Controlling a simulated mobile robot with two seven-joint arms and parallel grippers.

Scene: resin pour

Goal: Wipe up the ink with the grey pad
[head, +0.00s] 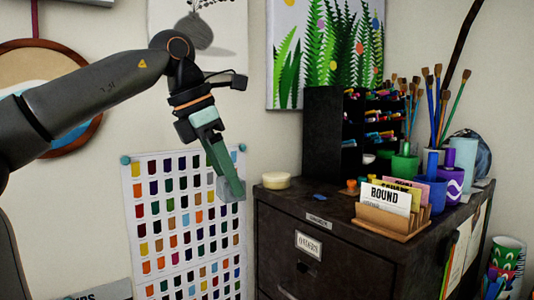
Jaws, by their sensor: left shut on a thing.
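My left gripper (230,182) comes in from the upper left and points down. It is shut on the grey pad (232,192), a small pale grey block at its fingertips. The pad hangs in the air in front of the colour chart, to the left of the dark cabinet. A small flat blue patch (320,197), which looks like the ink, lies on the cabinet top near its front edge. The pad is apart from it. My right gripper is out of view.
The dark cabinet top (290,200) holds a round cream tub (275,181) at its left end. A wooden card holder (391,219), a black marker rack (322,135) and cups of brushes (461,152) crowd its middle and right. The top around the blue patch is mostly clear.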

